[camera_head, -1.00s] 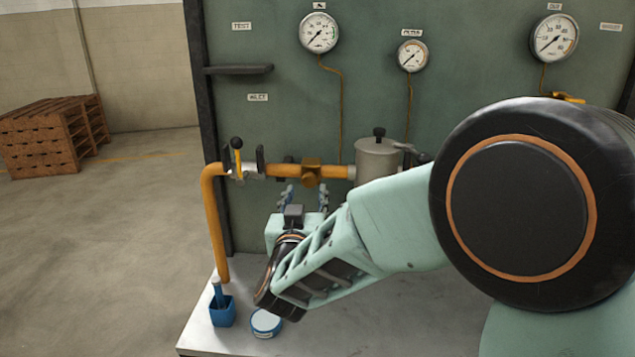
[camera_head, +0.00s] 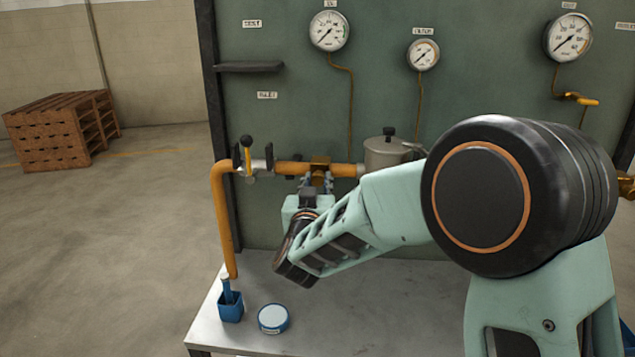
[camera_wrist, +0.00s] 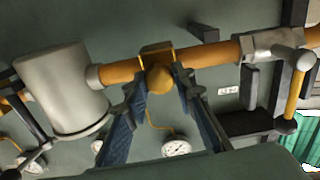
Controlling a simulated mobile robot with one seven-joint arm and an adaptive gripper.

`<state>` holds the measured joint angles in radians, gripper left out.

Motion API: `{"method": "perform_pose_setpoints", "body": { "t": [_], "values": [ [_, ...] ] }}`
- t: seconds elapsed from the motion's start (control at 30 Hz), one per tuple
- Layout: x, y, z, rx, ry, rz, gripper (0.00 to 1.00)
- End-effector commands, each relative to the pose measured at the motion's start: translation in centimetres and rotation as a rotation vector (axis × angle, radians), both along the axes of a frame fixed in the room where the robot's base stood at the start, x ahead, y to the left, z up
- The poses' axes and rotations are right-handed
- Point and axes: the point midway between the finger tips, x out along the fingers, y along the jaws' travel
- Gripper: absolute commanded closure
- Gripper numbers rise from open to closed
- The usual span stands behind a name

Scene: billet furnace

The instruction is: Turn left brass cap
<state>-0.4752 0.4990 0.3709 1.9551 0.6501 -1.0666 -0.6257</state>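The brass cap (camera_head: 320,166) sits on a brass fitting on the orange pipe (camera_head: 290,168), left of the grey canister. In the wrist view, which is upside down, the cap (camera_wrist: 159,79) appears as a rounded brass knob under its block. My gripper (camera_head: 317,181) is raised to the cap from below in the head view. In the wrist view, my gripper's fingertips (camera_wrist: 161,84) stand on either side of the cap, with a narrow gap showing at the right finger. Contact on the left finger is unclear. The fingers partly hide the cap in the head view.
The grey canister (camera_head: 385,155) stands right of the cap. A valve with a yellow lever (camera_head: 249,153) is at the left. A blue cup (camera_head: 230,308) and a round blue tin (camera_head: 273,319) stand on the bench (camera_head: 330,335). Gauges hang on the green panel (camera_head: 300,100).

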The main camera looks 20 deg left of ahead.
Motion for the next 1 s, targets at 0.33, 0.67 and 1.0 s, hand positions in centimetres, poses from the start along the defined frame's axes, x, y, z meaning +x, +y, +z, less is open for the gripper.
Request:
{"method": "perform_pose_setpoints", "body": {
  "t": [0.33, 0.67, 1.0],
  "values": [
    [-0.02, -0.01, -0.1, 0.017, 0.003, 0.0, 1.0],
    [-0.01, -0.06, -0.5, 0.181, 0.04, -0.001, 1.0],
    [0.0, -0.09, -0.62, 0.486, 0.114, 0.0, 1.0]
  ]
}}
